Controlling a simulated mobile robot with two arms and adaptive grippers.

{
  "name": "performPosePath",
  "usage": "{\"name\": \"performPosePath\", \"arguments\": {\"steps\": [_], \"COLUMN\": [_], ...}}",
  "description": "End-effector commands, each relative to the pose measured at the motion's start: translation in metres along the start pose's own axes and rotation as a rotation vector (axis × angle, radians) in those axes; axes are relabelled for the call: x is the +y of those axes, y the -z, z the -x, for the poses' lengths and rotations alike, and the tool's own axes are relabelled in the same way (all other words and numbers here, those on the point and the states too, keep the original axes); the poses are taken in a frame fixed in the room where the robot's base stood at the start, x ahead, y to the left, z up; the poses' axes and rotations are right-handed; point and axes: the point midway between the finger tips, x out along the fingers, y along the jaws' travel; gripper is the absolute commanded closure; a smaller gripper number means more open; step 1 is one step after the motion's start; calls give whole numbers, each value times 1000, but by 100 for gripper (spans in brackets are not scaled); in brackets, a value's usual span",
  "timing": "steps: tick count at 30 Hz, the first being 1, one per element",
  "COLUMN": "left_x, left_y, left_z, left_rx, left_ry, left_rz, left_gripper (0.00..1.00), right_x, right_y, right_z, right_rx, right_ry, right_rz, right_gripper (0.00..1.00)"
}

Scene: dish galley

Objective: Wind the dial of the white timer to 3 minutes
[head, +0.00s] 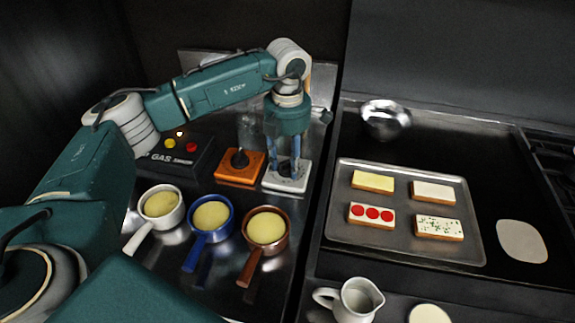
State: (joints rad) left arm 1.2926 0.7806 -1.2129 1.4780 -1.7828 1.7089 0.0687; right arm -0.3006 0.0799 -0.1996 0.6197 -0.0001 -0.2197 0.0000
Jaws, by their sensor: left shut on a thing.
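The white timer (271,181) lies flat on the dark steel counter, a square plate with a dial on top. My left gripper (288,170) reaches down over it from above, its blue fingers shut on the timer's dial (285,171). The fingers cover much of the dial, so its pointer and marks cannot be read. My right gripper is not in the head view.
An orange timer (228,174) with a black knob sits just left of the white one. A black gas box (168,167) stands further left. White, blue (194,252) and brown (249,268) pans stand in front. A toast tray (345,233) and a jug (357,301) are right.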

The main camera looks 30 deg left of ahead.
Motion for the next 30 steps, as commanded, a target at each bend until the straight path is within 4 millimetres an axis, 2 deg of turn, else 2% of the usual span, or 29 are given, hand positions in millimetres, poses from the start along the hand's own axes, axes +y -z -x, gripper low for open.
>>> {"name": "performPosePath", "arguments": {"steps": [9,23,24,27,30], "left_x": [1,1,1,1,1], "left_y": [-1,-1,-1,-1,0], "left_z": [1,2,2,2,1], "left_rx": [-4,-4,-4,-4,-2], "left_ry": [-2,-3,-3,-2,-2], "left_rz": [-96,-110,-110,-109,-110], "left_gripper": [88,88,60,43,43], "right_x": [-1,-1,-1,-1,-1], "right_y": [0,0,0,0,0], "right_z": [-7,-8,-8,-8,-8], "right_rx": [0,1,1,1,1], "right_ry": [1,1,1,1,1], "right_rz": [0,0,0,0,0], "right_gripper": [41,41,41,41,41]}}
